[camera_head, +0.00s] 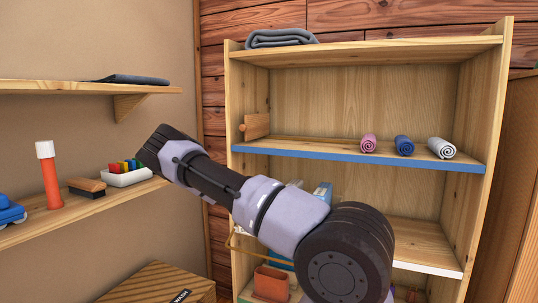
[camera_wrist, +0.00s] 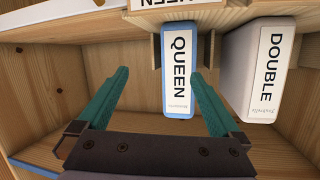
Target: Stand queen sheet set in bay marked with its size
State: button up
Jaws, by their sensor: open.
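The queen sheet set (camera_wrist: 180,70) is a slim blue pack with a white spine label reading QUEEN. In the wrist view it stands upright between two thin wooden dividers, under a partly cut-off white bay label (camera_wrist: 172,3) that appears to read QUEEN. My gripper (camera_wrist: 160,76) is open, with its teal fingers either side of the pack's line. The right fingertip is close to the pack's right side, and a wider gap shows on the left. I cannot tell whether either finger touches it. In the head view my gripper is hidden behind my arm.
A grey-white pack marked DOUBLE (camera_wrist: 259,72) stands to the right of the queen set. Bare shelf space lies to the left. In the head view, three rolled towels (camera_head: 403,146) lie on the blue-edged shelf (camera_head: 340,151), and a wall shelf (camera_head: 70,207) is at left.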

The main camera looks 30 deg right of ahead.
jog(key=w+a+r+g+y, duration=0.1)
jog(key=a+r+y, duration=0.2)
jog(key=a+y, duration=0.35)
jog(key=a+r+g+y, duration=0.1)
jog(key=a+r+y, duration=0.15)
jog(key=a, duration=0.75)
jog(key=s+a+r+n+y, duration=0.1)
jog(key=a+r+y, duration=0.1)
jog(key=a+r, duration=0.35)
jog(key=s+a+r+n+y, duration=0.1)
jog(key=a+r+n+y, duration=0.1)
jog(key=r, duration=0.6)
jog(key=s+a+r+n+t+y, duration=0.1)
jog(key=s+a+r+n, duration=0.2)
jog(key=s+r, duration=0.5)
jog(key=s+a+r+n+t, duration=0.1)
jog(key=s+a+r+n, duration=0.2)
jog(key=s+r, duration=0.5)
jog(key=shift+s+r+n+y, duration=0.15)
jog(key=shift+n+y, duration=0.25)
